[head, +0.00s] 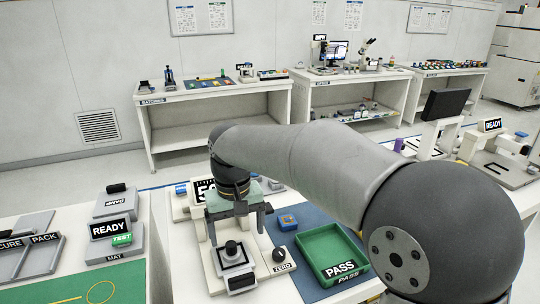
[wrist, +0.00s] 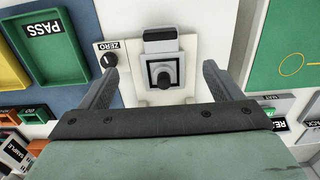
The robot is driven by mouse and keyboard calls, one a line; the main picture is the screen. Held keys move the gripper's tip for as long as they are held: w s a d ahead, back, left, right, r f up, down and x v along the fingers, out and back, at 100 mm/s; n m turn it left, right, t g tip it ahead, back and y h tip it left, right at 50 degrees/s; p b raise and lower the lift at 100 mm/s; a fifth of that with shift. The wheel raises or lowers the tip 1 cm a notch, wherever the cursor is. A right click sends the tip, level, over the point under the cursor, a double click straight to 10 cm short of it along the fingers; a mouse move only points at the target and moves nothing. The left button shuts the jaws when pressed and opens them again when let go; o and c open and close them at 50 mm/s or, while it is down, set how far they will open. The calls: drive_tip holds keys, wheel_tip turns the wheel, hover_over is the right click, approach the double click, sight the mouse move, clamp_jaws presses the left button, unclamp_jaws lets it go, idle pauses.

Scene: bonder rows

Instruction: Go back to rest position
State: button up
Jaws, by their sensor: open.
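My gripper (wrist: 162,85) is open and empty in the wrist view, its two grey fingers spread apart. In the head view my gripper (head: 240,224) hangs at the end of my arm over a white bench instrument. A small fixture with a black knob (wrist: 164,74) on the instrument lies between and beyond the fingers in the wrist view. The same black-knobbed fixture (head: 233,252) shows just in front of the gripper in the head view. Whether the fingers touch anything is not clear.
A black ZERO knob (head: 279,254) sits right of the fixture. A READY display (head: 108,229) stands to the left. Benches line the back wall, with open floor in front.

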drive_tip(key=s+d+f+m, duration=0.1)
drive_tip(key=s+d, duration=0.3)
drive_tip(key=d, duration=0.4)
drive_tip(key=s+d+f+m, duration=0.2)
drive_tip(key=s+d, duration=0.1)
drive_tip(key=d, duration=0.6)
drive_tip(key=s+d+f+m, duration=0.2)
drive_tip(key=s+d+f, duration=0.3)
drive_tip(key=s+d, duration=0.4)
drive_tip(key=shift+s+f, duration=0.2)
drive_tip(key=shift+s, duration=0.95)
